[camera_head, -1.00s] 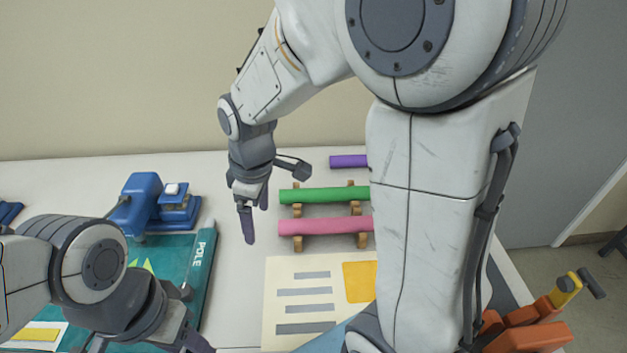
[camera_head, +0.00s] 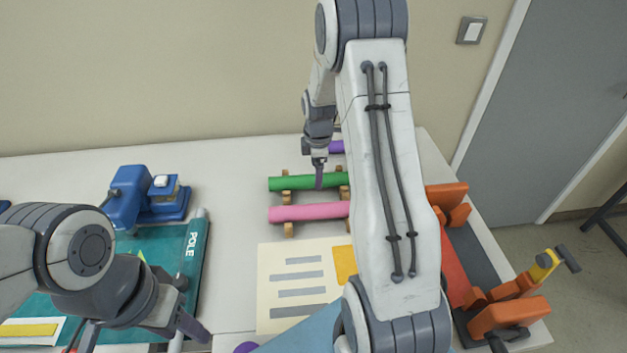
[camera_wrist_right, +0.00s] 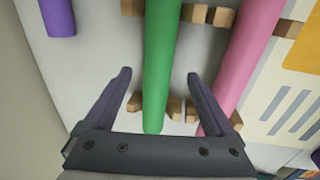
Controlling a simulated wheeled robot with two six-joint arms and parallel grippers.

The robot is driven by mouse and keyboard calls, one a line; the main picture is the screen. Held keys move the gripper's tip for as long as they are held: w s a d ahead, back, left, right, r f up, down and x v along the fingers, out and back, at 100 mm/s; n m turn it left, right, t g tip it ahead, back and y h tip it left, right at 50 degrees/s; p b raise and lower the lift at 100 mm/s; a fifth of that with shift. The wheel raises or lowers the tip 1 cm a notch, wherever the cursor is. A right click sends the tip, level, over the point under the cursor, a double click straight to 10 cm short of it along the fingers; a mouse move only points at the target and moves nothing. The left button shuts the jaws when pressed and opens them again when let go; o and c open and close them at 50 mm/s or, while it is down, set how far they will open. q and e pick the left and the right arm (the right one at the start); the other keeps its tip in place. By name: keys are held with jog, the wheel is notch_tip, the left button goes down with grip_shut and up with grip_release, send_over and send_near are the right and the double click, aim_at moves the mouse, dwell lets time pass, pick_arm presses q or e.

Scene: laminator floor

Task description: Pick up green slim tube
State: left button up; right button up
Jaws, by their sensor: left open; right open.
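The green slim tube (camera_head: 290,183) lies on small wooden cradles at the back of the table; my right arm hides part of its right side. It also shows in the right wrist view (camera_wrist_right: 161,65), running between the two fingers. My right gripper (camera_head: 319,183) is at the tube in the head view, and in the right wrist view (camera_wrist_right: 157,100) its jaws are open, one finger on each side of the tube with gaps. My left gripper (camera_head: 148,335) is at the lower left over the green mat, open and empty.
A pink tube (camera_head: 300,212) lies parallel in front of the green one, close to one right finger. A purple tube (camera_head: 337,147) lies behind. A blue device (camera_head: 150,197) stands left on the table. An orange-and-grey machine (camera_head: 500,305) is at the right. A cream sheet (camera_head: 285,300) lies in front.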

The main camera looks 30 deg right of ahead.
aim_at(314, 181)
jog(key=f, duration=0.4)
jog(key=shift+w+d+p, duration=0.3)
jog(key=shift+w+p, duration=0.1)
grip_shut()
